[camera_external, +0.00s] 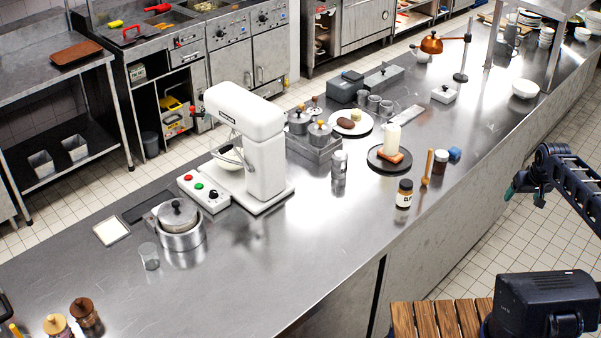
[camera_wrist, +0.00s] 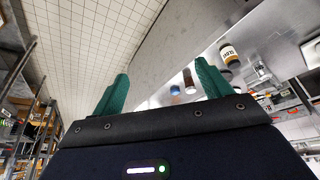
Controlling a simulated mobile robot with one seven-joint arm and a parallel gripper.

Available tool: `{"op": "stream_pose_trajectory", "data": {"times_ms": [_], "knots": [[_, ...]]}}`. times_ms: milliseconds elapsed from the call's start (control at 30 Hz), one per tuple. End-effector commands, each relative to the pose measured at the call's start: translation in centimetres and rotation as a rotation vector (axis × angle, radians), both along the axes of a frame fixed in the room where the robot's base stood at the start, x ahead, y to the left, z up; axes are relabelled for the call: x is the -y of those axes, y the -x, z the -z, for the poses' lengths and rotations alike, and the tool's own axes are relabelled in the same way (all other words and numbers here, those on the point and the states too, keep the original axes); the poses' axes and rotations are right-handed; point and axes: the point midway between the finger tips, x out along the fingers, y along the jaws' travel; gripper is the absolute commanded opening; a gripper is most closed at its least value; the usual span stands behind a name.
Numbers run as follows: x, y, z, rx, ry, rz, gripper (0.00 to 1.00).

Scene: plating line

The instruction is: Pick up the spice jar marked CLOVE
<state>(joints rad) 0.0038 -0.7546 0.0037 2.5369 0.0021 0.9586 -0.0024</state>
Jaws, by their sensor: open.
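A small jar (camera_external: 404,194) with a dark lid and pale label stands upright near the counter's front edge. It also shows in the wrist view (camera_wrist: 228,53), to the right of my fingers; its lettering is too small to read, so I cannot tell whether it says CLOVE. A second dark-lidded jar (camera_external: 440,159) stands farther back, beside a wooden-handled tool (camera_external: 427,167). My gripper (camera_wrist: 163,70) has green fingers spread apart with nothing between them. In the external view it (camera_external: 523,193) is off the counter, over the floor side, right of both jars.
A white mixer (camera_external: 262,150) is left. The counter (camera_external: 330,240) in front is clear.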

Motion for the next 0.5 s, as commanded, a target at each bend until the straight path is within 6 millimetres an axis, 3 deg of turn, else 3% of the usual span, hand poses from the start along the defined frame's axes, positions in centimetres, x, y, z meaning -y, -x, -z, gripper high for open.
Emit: {"op": "stream_pose_trajectory", "data": {"times_ms": [267, 500], "knots": [[-0.3, -1.0, -0.2, -0.012, 0.014, -0.041, 0.77], [-2.1, -5.7, -0.8, -0.063, 0.079, -0.238, 0.77]]}}
